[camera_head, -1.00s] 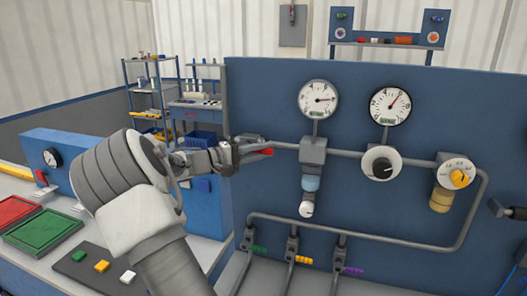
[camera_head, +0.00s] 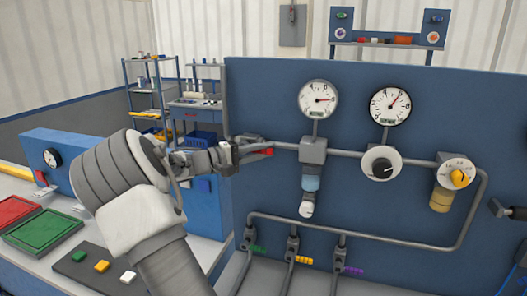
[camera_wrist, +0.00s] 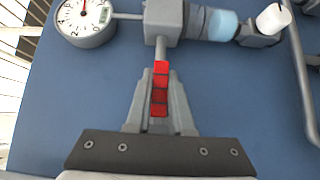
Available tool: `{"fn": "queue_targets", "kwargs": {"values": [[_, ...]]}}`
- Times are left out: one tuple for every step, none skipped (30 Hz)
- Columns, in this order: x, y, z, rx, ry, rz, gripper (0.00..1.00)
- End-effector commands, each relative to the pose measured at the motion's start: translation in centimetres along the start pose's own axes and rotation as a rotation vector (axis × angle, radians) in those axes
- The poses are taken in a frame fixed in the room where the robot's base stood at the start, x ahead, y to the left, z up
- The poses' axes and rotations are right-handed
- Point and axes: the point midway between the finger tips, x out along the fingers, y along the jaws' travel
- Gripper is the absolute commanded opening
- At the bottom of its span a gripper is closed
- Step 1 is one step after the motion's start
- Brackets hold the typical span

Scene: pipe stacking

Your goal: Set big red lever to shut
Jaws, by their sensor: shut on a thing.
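The big red lever (camera_head: 262,152) lies along the grey pipe at the upper left of the blue panel. In the head view it runs nearly in line with the pipe. In the wrist view the red lever (camera_wrist: 160,80) points from the pipe straight in between my fingers. My gripper (camera_head: 250,150) is shut on the lever, with a finger on each side of it; my gripper (camera_wrist: 159,100) also shows so in the wrist view. Part of the lever is hidden by the fingers in the head view.
Two gauges (camera_head: 318,100) sit above the pipe. A filter unit (camera_head: 310,183) hangs right of the lever. A black-and-white dial (camera_head: 381,162) and a yellow knob (camera_head: 460,178) are further right. Below are small green, yellow (camera_head: 304,260) and purple valve levers.

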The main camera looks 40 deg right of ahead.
Motion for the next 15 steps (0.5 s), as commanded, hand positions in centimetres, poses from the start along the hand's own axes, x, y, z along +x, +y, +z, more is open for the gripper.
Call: {"fn": "queue_targets", "kwargs": {"values": [[0.0, 0.0, 0.0, 0.001, 0.001, -0.001, 0.00], [0.0, -0.1, 0.0, 0.003, 0.001, -0.003, 0.00], [0.0, -0.1, 0.0, 0.006, 0.001, -0.005, 0.00], [0.0, -0.1, 0.0, 0.009, 0.001, -0.009, 0.00], [0.0, -0.2, 0.0, 0.013, 0.001, -0.013, 0.00], [0.0, -0.3, 0.0, 0.020, 0.001, -0.020, 0.00], [0.0, -0.4, 0.0, 0.027, 0.001, -0.027, 0.00], [0.0, -0.5, 0.0, 0.035, 0.001, -0.035, 0.00], [0.0, -0.6, 0.0, 0.048, 0.001, -0.047, 0.00], [0.0, -0.7, 0.0, 0.058, 0.002, -0.057, 0.00], [-0.1, -0.9, 0.0, 0.070, 0.001, -0.070, 0.00], [-0.1, -1.1, 0.0, 0.088, 0.001, -0.087, 0.00], [-0.1, -1.2, -0.1, 0.103, 0.001, -0.101, 0.00], [-0.1, -1.4, -0.1, 0.119, 0.001, -0.117, 0.00], [-0.1, -1.6, -0.1, 0.142, 0.002, -0.139, 0.00]]}}
